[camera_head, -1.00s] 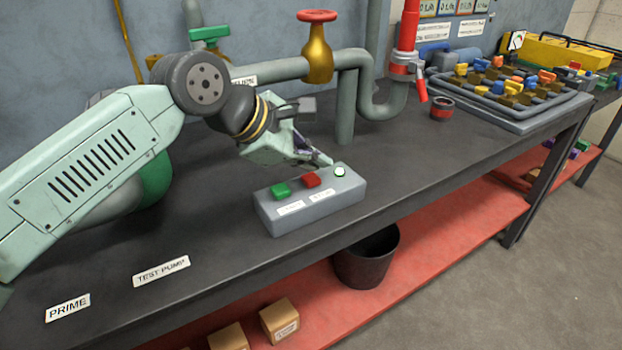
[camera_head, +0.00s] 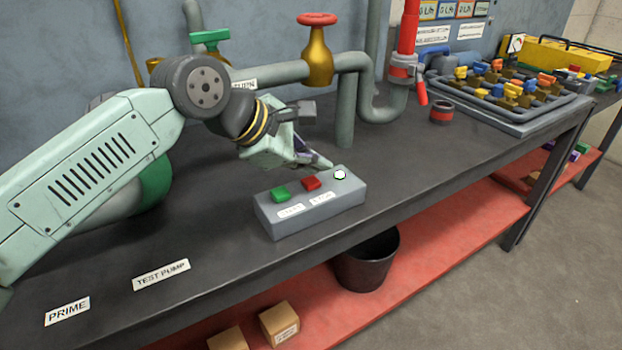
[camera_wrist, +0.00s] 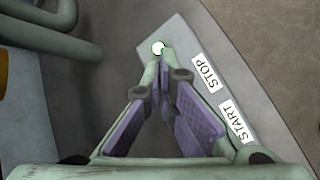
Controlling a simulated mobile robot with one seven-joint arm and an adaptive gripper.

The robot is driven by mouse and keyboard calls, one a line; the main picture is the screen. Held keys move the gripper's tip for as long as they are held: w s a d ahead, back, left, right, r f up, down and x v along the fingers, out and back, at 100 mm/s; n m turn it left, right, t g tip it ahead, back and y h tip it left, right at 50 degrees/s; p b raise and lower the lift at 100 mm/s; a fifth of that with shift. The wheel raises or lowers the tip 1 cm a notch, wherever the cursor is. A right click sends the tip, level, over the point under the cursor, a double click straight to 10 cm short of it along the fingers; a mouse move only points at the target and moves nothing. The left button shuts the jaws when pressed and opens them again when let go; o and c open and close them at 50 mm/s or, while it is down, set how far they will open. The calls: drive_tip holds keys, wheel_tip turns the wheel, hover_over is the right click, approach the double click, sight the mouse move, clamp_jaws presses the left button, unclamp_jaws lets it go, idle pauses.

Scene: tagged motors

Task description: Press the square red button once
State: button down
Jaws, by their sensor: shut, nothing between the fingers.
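The square red button (camera_head: 311,183) sits in the middle of the top of a grey control box (camera_head: 318,213). In the wrist view the shut tips (camera_wrist: 161,61) lie just below the lamp (camera_wrist: 158,47). The fingers hide both buttons there; the STOP label (camera_wrist: 205,73) and START label (camera_wrist: 238,121) show.
Grey pipes (camera_head: 345,100) with a brass valve (camera_head: 317,55) stand behind the box. A red-banded ring (camera_head: 441,111) and a manifold tray (camera_head: 515,125) are to the right. The dark bench (camera_head: 225,235) is clear in front-left of the box.

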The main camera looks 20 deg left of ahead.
sight(313, 183)
drive_tip(key=shift+f, duration=0.1)
drive_tip(key=shift+f+b, duration=0.4)
drive_tip(key=shift+b, duration=0.25)
drive_tip(key=shift+f+b, duration=0.4)
drive_tip(key=shift+b, duration=0.15)
idle(0.5)
idle(0.4)
drive_tip(key=shift+r+p, duration=0.4)
drive_tip(key=shift+r, duration=0.45)
drive_tip(key=shift+r+p, duration=1.45)
drive_tip(key=shift+r, duration=1.15)
drive_tip(key=shift+f, duration=0.1)
